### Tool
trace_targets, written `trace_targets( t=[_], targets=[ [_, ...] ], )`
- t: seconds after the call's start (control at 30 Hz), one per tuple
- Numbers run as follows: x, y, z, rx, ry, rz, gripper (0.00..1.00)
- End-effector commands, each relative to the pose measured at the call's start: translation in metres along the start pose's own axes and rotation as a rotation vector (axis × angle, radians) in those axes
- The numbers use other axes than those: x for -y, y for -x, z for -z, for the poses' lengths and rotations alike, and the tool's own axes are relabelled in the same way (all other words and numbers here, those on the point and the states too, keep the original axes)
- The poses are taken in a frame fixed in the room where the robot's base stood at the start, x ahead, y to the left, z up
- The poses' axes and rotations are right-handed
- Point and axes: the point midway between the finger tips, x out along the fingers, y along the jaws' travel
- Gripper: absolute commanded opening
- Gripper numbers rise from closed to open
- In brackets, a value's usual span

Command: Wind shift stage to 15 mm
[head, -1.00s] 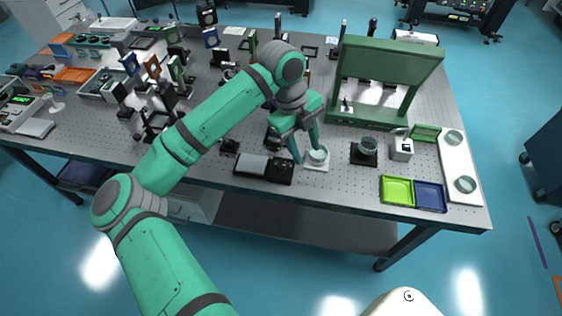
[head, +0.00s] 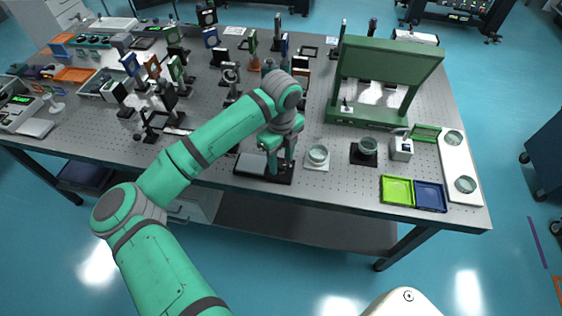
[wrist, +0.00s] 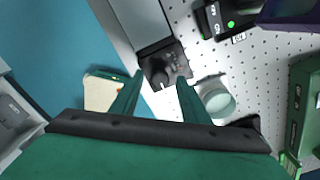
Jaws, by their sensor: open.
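The shift stage (head: 250,164) is a low black unit with a silver-grey plate, lying at the front edge of the table. In the wrist view the stage's grey plate (wrist: 150,22) runs up from a black end block with a dark round knob (wrist: 160,80). My gripper (head: 281,166) is over the right end of the stage, pointing down. In the wrist view my open gripper (wrist: 160,80) has one finger on each side of the knob, with visible gaps. I cannot tell whether the fingertips are down at the knob's height. No scale reading is legible.
A glass dish (head: 318,153) on a white square stands just right of my gripper. A black box with a green light (wrist: 229,22) stands behind the stage.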

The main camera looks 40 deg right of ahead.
Motion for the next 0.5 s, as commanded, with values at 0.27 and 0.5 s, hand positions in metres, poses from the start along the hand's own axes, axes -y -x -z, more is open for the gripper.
trace_targets(
  t=[0.27, 0.5],
  targets=[
    [-0.0002, -0.0129, -0.0001, 0.0, -0.001, 0.0, 0.42],
    [-0.0002, -0.0129, 0.0, 0.0, -0.001, 0.0, 0.32]
  ],
)
